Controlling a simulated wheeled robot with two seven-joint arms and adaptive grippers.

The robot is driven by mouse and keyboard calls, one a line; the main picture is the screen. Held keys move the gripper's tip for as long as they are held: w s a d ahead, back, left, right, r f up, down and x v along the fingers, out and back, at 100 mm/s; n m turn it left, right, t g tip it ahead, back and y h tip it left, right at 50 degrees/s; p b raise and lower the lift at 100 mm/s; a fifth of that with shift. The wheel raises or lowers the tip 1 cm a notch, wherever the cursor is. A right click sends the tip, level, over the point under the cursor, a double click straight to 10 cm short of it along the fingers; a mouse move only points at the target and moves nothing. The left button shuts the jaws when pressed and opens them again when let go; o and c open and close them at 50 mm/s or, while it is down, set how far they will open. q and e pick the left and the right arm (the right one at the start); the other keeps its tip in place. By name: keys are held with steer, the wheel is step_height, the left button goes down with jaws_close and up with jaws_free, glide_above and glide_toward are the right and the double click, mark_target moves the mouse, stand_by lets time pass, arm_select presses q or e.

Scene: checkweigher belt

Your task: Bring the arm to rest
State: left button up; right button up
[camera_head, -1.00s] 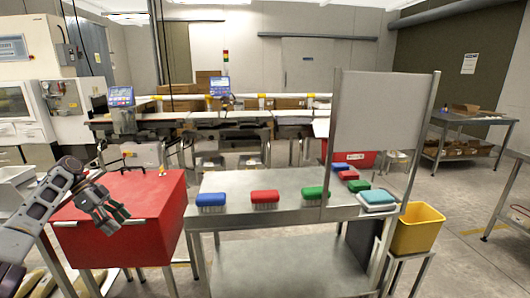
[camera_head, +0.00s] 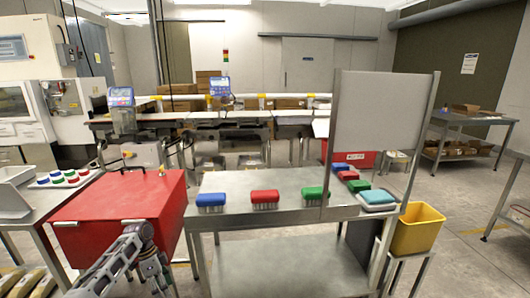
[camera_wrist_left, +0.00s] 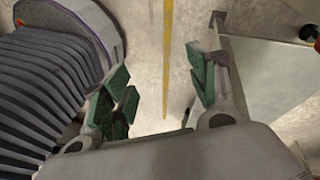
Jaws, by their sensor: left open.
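My left arm (camera_head: 118,262) comes in at the bottom left of the head view, in front of the red box (camera_head: 120,197). My left gripper (camera_head: 155,274) hangs low there, beside the front of the box and left of the steel table. In the left wrist view, its green-padded fingers (camera_wrist_left: 160,88) are apart, with only floor showing between them. It holds nothing. My right arm is not in view.
The steel table (camera_head: 270,222) carries blue (camera_head: 211,200), red (camera_head: 265,197) and green (camera_head: 315,194) brushes. A grey panel (camera_head: 378,110) stands at its right, with a yellow bin (camera_head: 418,230) beyond. Floor with a yellow line (camera_wrist_left: 168,45) lies below my gripper.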

arm_select(q)
steer(key=s+d+f+n+t+y, duration=0.2)
steer(key=s+d+f+n, duration=0.4)
steer(key=s+d+f, duration=1.25)
steer(key=s+a+n+t, duration=0.1)
steer(key=s+n, duration=0.3)
steer(key=s, duration=0.9)
steer(key=shift+r+n+t+y+p, duration=0.2)
steer(key=shift+n+t+y+p, duration=0.1)
steer(key=shift+t+p, duration=0.1)
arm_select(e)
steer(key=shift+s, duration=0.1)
arm_select(q)
steer(key=shift+s+f+p, duration=0.1)
steer(key=shift+f+p, duration=0.05)
steer(key=shift+p, duration=0.25)
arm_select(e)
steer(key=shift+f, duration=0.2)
